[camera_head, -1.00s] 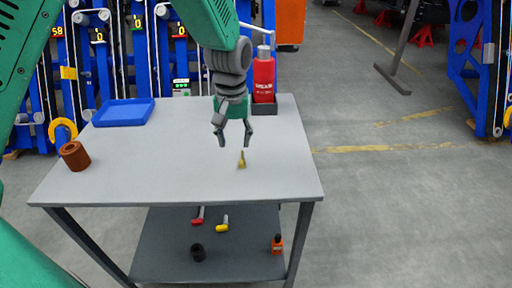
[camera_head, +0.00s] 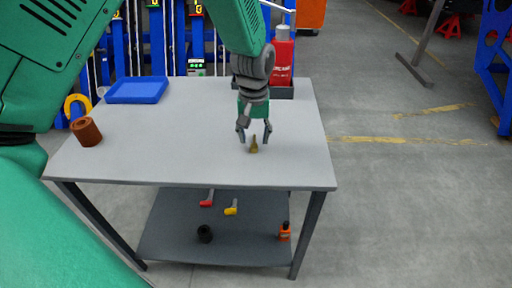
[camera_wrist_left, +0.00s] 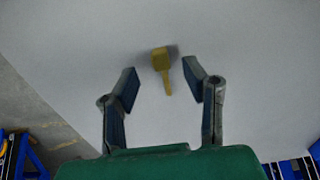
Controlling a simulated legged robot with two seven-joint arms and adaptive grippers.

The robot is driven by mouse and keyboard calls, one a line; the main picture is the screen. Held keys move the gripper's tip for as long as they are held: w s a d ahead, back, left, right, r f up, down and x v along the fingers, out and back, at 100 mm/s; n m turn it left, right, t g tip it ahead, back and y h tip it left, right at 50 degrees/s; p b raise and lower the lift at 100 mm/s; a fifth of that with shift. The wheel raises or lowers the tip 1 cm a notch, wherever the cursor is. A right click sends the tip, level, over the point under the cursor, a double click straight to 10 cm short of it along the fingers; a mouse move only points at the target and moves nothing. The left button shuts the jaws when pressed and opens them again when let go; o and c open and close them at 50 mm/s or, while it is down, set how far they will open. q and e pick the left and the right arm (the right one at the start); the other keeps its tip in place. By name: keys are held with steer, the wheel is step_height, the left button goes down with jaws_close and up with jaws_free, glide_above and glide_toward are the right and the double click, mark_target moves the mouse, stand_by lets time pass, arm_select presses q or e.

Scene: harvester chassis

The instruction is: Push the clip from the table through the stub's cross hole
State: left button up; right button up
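The clip, a small yellow-brown piece (camera_head: 253,146), is on the grey table top (camera_head: 180,155), right of its middle. In the left wrist view the clip (camera_wrist_left: 162,66) has a block-like head and a thin stem pointing back toward my gripper. My left gripper (camera_head: 254,137) is open just above the table, with the clip in line with the gap between its fingers. In the left wrist view the left gripper's fingers (camera_wrist_left: 164,88) stand apart with nothing between their pads but the clip's stem near the tips. My right gripper is not in view.
A blue tray (camera_head: 137,90) and a brown cylinder (camera_head: 86,131) are on the table's left. A red bottle (camera_head: 282,60) stands at the back right. The lower shelf (camera_head: 175,235) holds several small items. The table's front middle is clear.

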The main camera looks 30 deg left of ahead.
mark_target(255, 146)
arm_select(q)
steer(key=f, duration=0.3)
steer(key=shift+w+a+f, duration=0.1)
steer(key=shift+a+f, duration=0.3)
steer(key=shift+d+r, duration=0.1)
steer(key=shift+d, duration=0.35)
jaws_close()
